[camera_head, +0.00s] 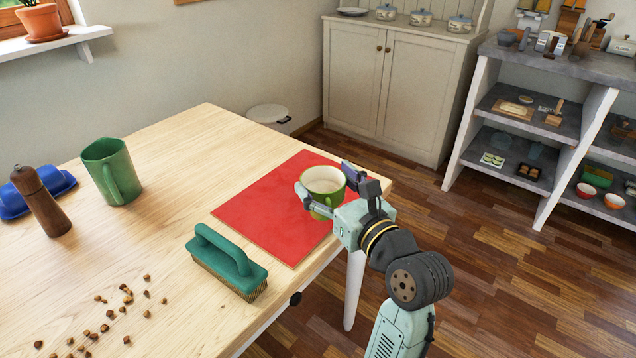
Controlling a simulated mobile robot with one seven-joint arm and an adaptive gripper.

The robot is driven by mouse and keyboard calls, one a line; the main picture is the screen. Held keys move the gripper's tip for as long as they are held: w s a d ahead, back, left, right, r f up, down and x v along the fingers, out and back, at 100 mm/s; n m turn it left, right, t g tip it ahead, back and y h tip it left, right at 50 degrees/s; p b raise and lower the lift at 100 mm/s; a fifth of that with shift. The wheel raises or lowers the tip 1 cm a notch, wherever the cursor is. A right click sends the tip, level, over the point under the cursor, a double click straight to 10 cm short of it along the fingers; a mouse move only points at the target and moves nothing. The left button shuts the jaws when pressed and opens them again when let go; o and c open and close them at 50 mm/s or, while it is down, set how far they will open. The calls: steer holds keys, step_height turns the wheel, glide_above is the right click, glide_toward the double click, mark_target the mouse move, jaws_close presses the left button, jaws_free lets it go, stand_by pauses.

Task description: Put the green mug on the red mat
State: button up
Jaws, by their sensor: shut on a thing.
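A green mug (323,203) with a cream inside is upright between the fingers of my gripper (328,194). My gripper is shut on it from the right. The mug appears over the right part of the red mat (265,215), near the table's right edge. I cannot tell whether its base touches the mat. The mat lies flat on the wooden table, with most of its surface bare. My gripper and the mug hide part of its right side.
A taller green jug-like vessel (112,172) stands at the left of the table (165,225). A green brush (228,262) lies by the mat's front left corner. A brown pepper mill (42,203), a blue dish (38,190) and several small brown bits (125,298) are farther left.

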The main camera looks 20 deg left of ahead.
steer(key=shift+w+a+f+p, duration=0.4)
steer(key=shift+w+a+f, duration=0.45)
steer(key=shift+w, duration=1.15)
steer(key=shift+w+a+f+p, duration=0.45)
steer(key=shift+w+a+f, duration=0.4)
steer(key=shift+w, duration=1.2)
steer(key=shift+w+a+f+p, duration=0.5)
steer(key=shift+w+a, duration=0.6)
steer(key=shift+w, duration=0.9)
steer(key=shift+f, duration=0.2)
steer(key=o, duration=1.3)
steer(key=shift+f, duration=0.1)
steer(key=shift+r, duration=0.2)
steer(key=b+v, duration=0.1)
steer(key=v, duration=1.1)
steer(key=shift+b, duration=0.4)
